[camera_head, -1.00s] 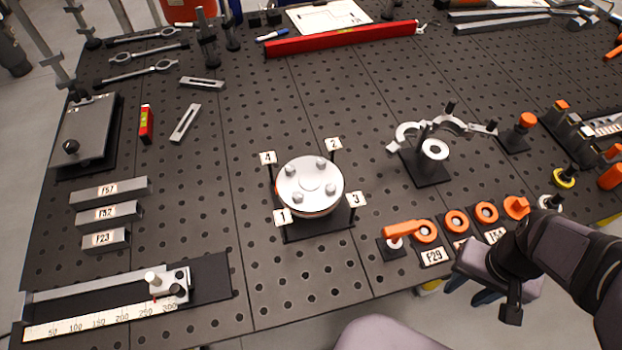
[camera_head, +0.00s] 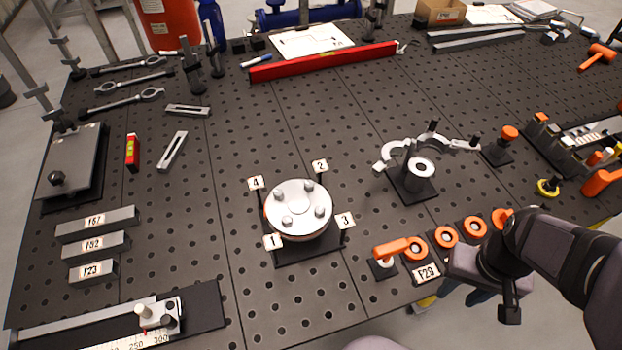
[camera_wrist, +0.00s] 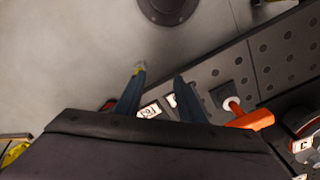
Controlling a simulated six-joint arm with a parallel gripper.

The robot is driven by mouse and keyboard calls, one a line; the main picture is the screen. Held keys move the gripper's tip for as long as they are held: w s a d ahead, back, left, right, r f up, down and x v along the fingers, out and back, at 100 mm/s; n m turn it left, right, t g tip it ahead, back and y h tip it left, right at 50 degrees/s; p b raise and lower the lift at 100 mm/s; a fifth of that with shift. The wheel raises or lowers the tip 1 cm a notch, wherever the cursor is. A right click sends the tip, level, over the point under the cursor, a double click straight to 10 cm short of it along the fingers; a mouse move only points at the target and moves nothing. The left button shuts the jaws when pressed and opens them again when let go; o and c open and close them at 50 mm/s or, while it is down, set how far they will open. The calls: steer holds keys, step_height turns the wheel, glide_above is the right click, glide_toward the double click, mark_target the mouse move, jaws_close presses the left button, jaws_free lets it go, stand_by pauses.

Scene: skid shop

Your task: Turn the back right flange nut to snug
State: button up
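The round metal flange (camera_head: 301,206) sits on a dark base plate near the middle of the bench, with tags 1 to 4 around it. Its back right nut (camera_head: 308,186) is nearest tag 2 (camera_head: 320,165). Whether any nut is snug cannot be seen. An orange-handled tool (camera_head: 392,249) rests in a stand at the front edge, right of the flange; it also shows in the wrist view (camera_wrist: 250,117). My gripper (camera_wrist: 160,75) has its blue fingers apart with nothing between them. In the head view it hangs at the front edge, right of that tool, fingers partly hidden.
Orange rings (camera_head: 446,236) stand in a row right of the tool, partly behind my arm. A grey clamp-like fixture (camera_head: 415,170) stands right of the flange. A red level (camera_head: 325,62) lies at the back.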

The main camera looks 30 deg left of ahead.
steer(key=w+a+r+n+p, duration=0.1)
steer(key=w+a+r+n, duration=0.3)
steer(key=w+a+n, duration=0.3)
steer(key=n+g+y+p, duration=0.3)
steer(key=n+g+p, duration=0.1)
steer(key=n, duration=1.5)
glide_toward(309, 183)
steer(key=shift+p+x, duration=1.25)
steer(key=shift+x, duration=2.7)
jaws_close()
